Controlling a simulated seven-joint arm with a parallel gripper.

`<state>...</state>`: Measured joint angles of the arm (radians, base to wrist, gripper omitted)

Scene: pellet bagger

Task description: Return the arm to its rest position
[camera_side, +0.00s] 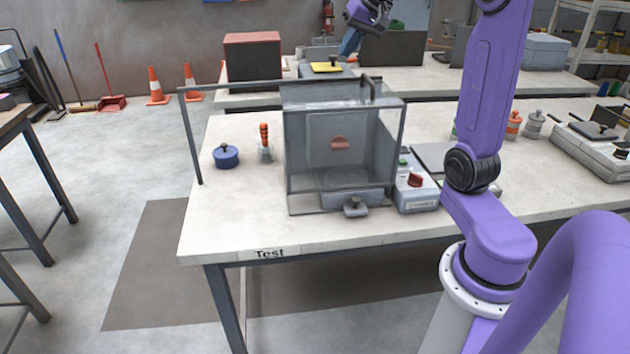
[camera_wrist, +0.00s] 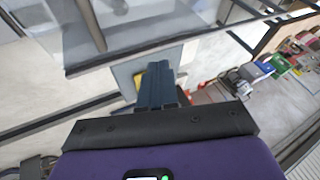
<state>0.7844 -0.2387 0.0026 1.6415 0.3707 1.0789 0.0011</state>
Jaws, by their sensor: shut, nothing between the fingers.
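My gripper (camera_side: 350,42) is high up near the top middle of the side view, above and behind the clear-walled machine box. Its dark fingers are together with nothing between them. In the wrist view my gripper (camera_wrist: 157,78) shows as two dark blue fingers side by side. The clear box (camera_side: 305,150) stands on the table marked Test, with a reddish knob on its front panel. My gripper is apart from it.
A control box with a red knob (camera_side: 415,182) stands right of the clear box. A blue lidded pot (camera_side: 226,156) and an orange-handled tool (camera_side: 264,138) stand to its left. A grey frame bar (camera_side: 228,87) runs over the table's left. A red box (camera_side: 252,56) sits behind.

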